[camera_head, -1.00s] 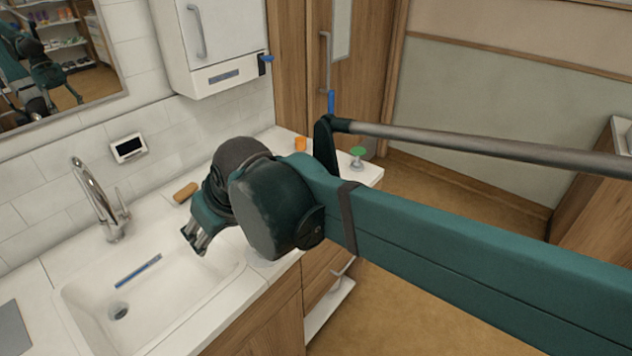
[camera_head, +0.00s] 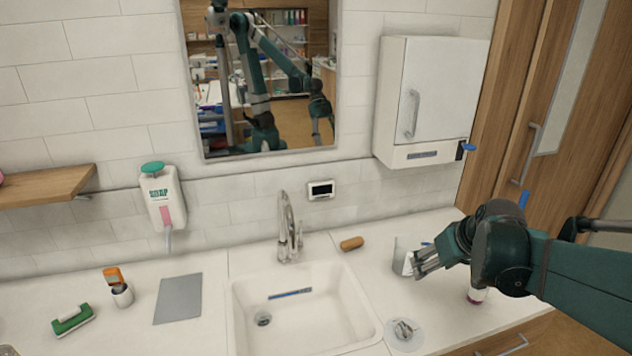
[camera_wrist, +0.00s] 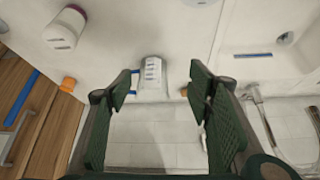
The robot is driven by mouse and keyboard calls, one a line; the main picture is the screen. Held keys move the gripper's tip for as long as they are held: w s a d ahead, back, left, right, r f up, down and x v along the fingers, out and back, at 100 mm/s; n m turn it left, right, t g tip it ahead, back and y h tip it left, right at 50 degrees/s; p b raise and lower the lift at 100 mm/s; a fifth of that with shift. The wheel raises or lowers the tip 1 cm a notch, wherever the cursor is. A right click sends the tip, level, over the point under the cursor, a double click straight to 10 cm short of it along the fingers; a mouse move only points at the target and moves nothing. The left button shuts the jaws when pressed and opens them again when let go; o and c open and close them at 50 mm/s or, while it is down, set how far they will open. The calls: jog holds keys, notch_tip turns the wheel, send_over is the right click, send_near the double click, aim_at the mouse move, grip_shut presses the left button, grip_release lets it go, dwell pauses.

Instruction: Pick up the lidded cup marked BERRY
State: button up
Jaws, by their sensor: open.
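A white cup with a dark berry-coloured end (camera_wrist: 66,27) stands on the counter at the upper left of the wrist view; no word on it is readable. In the head view a white and magenta piece, likely this cup (camera_head: 477,296), shows below my arm, mostly hidden. My gripper (camera_head: 424,262) is above the counter right of the sink, to the left of that cup. In the wrist view its fingers (camera_wrist: 163,78) are spread apart with nothing held. A pale grey-white container (camera_wrist: 152,72) shows beyond and between them; it stands beside the gripper in the head view (camera_head: 402,254).
The sink (camera_head: 300,335) with its tap (camera_head: 287,235) is left of my gripper. A brown block (camera_head: 352,243) lies behind it. An orange object (camera_wrist: 67,84) is near the cup. The wall cabinet (camera_head: 435,90) hangs above.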

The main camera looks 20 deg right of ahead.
jog(key=s+d+f+p, duration=0.1)
jog(key=s+d+p, duration=0.2)
jog(key=d, duration=0.6)
jog(key=s+d+f+p, duration=0.1)
jog(key=s+d+p, duration=0.15)
jog(key=d, duration=0.75)
jog(key=shift+m, duration=0.3)
jog(key=shift+w+a+f, duration=0.1)
jog(key=shift+f, duration=1.3)
jog(key=shift+w+a+f, duration=0.1)
jog(key=shift+f, duration=1.25)
jog(key=shift+x, duration=1.3)
jog(key=shift+f, duration=0.1)
jog(key=shift+b+x, duration=0.35)
jog(key=shift+x, duration=2.1)
